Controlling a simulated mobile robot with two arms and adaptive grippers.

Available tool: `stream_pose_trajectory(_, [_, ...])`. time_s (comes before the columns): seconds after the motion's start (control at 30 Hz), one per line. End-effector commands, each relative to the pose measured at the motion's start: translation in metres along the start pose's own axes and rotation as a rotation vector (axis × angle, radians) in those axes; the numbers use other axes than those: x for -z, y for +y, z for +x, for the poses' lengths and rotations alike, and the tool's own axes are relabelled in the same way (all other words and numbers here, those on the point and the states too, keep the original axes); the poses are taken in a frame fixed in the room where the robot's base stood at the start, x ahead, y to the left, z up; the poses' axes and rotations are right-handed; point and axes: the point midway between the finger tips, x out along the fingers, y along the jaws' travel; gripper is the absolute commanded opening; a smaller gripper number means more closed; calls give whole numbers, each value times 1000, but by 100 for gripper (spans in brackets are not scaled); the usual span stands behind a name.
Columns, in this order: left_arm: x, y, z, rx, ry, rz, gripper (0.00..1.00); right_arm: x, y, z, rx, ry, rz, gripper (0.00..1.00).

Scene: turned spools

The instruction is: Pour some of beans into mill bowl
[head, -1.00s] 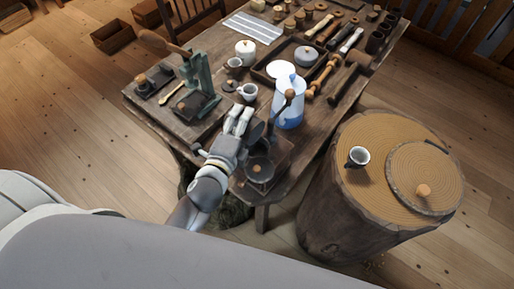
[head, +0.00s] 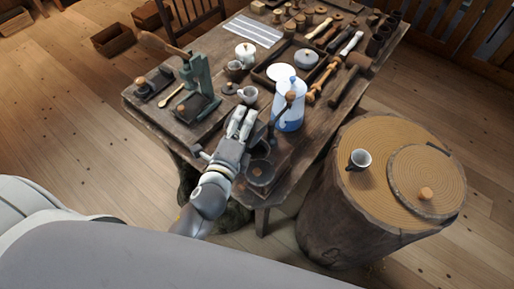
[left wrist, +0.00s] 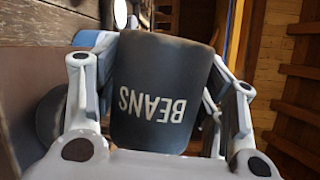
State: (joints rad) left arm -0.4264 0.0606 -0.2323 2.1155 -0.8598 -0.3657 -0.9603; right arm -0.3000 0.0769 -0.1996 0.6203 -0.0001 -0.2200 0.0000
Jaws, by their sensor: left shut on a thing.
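A dark canister lettered BEANS (left wrist: 160,92) is held between the fingers of my left gripper in the left wrist view. Its lettering is upside down there, and its contents do not show. In the head view my left gripper (head: 241,122) is over the near end of the bench, and I cannot make out the canister clearly. The hand mill, with a crank and brown knob (head: 290,96), stands just right of the gripper. The mill bowl (head: 259,149) seems to be the dark round shape beside my wrist, partly hidden by it. My right gripper is not in view.
A blue-and-white pot (head: 289,112) stands close behind the mill. A green press (head: 197,77) stands to the left. A stump (head: 385,135) with a cup (head: 360,158) is at the right.

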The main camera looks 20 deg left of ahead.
Motion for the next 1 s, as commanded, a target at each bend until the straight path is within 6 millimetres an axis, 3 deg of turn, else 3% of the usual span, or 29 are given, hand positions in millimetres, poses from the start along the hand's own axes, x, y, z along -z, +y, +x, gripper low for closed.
stream_pose_trajectory(1.0, [2, -3, -1, 22, -12, 57, 37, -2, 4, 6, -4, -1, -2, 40])
